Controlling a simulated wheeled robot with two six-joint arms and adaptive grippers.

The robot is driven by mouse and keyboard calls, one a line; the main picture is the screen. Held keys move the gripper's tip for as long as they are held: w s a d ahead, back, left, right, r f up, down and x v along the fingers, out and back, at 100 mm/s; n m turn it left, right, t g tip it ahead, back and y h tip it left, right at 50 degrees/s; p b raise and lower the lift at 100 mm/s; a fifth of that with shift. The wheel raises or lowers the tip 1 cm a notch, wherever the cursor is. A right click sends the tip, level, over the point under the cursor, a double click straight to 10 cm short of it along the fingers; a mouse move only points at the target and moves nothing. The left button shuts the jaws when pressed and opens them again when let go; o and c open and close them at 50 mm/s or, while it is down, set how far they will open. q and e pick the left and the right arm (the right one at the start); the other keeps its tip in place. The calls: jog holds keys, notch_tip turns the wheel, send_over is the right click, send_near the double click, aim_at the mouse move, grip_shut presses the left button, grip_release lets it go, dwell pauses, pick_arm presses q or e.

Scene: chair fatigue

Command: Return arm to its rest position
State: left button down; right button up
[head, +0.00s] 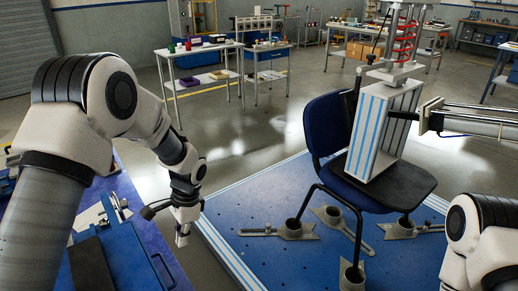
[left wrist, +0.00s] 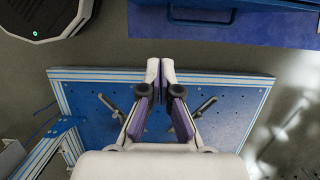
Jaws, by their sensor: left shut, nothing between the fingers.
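My left arm (head: 60,150) reaches in from the left of the head view and bends downward. Its gripper (head: 182,236) points down over the gap between the blue workbench and the blue test platform. In the left wrist view the two fingers of the left gripper (left wrist: 162,82) are together, with nothing between them. My right arm (head: 485,235) shows only in part at the lower right; its gripper is out of frame.
A blue chair (head: 330,125) stands on the blue platform (head: 280,205), a striped test block (head: 375,135) on its seat. Metal clamps (head: 290,230) surround its legs. The blue workbench (head: 130,250) holds a blue-handled case. Work tables (head: 200,50) stand behind, with open floor between.

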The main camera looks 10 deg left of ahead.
pick_arm(q)
jog(key=s+d+f+n+h+p, duration=0.2)
jog(key=s+d+f+n+p, duration=0.15)
jog(key=s+f, duration=0.6)
jog(key=s+d+f+n+t+p, duration=0.1)
jog(key=s+f+n, duration=0.1)
jog(key=s, duration=0.6)
jog(key=s+f+n+t+p, duration=0.1)
jog(key=s+f+n+p, duration=0.1)
jog(key=s, duration=0.7)
jog(key=shift+s+d+f+n, duration=0.15)
jog(key=shift+d+n, duration=0.25)
jog(key=shift+n, duration=0.05)
